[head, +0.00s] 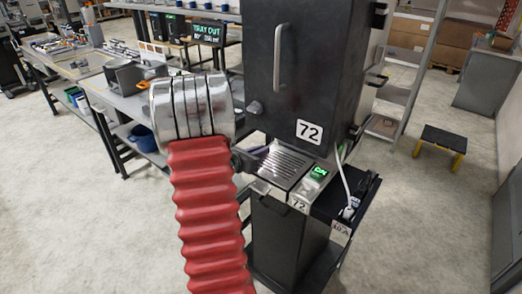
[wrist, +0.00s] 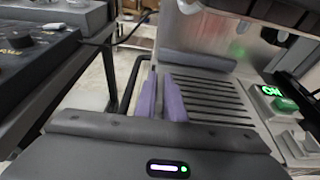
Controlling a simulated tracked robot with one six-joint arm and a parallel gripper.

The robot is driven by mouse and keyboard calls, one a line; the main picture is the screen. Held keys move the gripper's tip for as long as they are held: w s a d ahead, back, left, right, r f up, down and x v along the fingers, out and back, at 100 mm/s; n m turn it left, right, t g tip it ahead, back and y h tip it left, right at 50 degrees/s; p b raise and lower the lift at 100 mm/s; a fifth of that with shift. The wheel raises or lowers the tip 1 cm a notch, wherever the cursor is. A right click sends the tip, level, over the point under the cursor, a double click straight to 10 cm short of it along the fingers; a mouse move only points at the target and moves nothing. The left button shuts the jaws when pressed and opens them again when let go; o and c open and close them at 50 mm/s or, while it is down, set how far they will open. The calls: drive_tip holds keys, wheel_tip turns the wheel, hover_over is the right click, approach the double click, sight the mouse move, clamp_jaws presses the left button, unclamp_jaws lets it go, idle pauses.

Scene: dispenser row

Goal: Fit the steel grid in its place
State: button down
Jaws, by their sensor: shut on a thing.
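The steel grid (head: 285,166) is a slotted metal plate at the front of the black dispenser marked 72 (head: 295,75). It lies over the drip shelf, left of the green ON switch (head: 319,172). In the wrist view the grid (wrist: 215,98) shows dark parallel slots, with the ON switch (wrist: 285,104) to its right. My gripper (wrist: 162,97) has purple fingers shut on the grid's left edge. In the head view my arm hides most of the gripper. I cannot tell whether the grid sits flush in its recess.
A display (head: 207,33) reads TRAY OUT. A white cable (head: 344,170) hangs right of the switch. A workbench (head: 125,92) with metal items stands at left. A black step stool (head: 441,142) stands at right on open floor.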

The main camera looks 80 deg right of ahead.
drive_tip(key=c, duration=1.8)
unclamp_jaws()
drive_tip(key=shift+o, duration=0.2)
drive_tip(key=shift+a, duration=0.1)
drive_tip(key=v, duration=1.3)
drive_tip(key=shift+a, duration=0.25)
drive_tip(key=shift+w+r, duration=0.1)
drive_tip(key=shift+w, duration=0.05)
